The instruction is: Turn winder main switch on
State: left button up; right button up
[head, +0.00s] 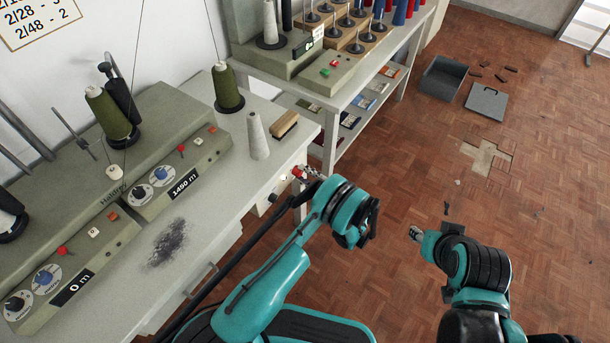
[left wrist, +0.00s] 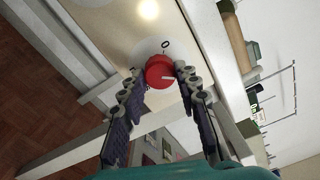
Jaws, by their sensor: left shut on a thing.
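The red main switch knob (left wrist: 159,72) is on a pale round plate on the bench's end panel. Its white pointer line points right in the left wrist view, and a "0" mark is above it on the plate. In the head view the knob (head: 297,171) shows small at the bench's front right corner. My left gripper (head: 305,174) reaches it, its two fingers on either side of the knob and shut on it. My right gripper (head: 415,234) hangs over the floor, away from the bench; its finger opening is too small to judge.
The winder (head: 181,148) with green and white cones stands on the bench (head: 205,225). A loose cone (head: 257,138) and a brush (head: 284,125) are near its end. A shelf unit (head: 370,85) stands behind. An open grey box (head: 443,78) lies on the floor; the floor at right is mostly free.

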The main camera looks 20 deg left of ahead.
aim_at(296, 158)
pick_arm(q)
jog(key=shift+m, duration=0.6)
jog(key=o, duration=1.2)
jog(key=shift+c, duration=0.2)
jog(key=o, duration=0.4)
jog(key=r, duration=0.6)
jog(key=shift+w+a+r, duration=0.15)
jog(key=shift+w+r, duration=0.1)
jog(key=shift+r, duration=0.05)
jog(key=r, duration=0.3)
jog(key=shift+s+d, duration=0.3)
jog(key=c, duration=0.4)
jog(key=shift+w+a+r, duration=0.1)
jog(key=shift+r, duration=0.1)
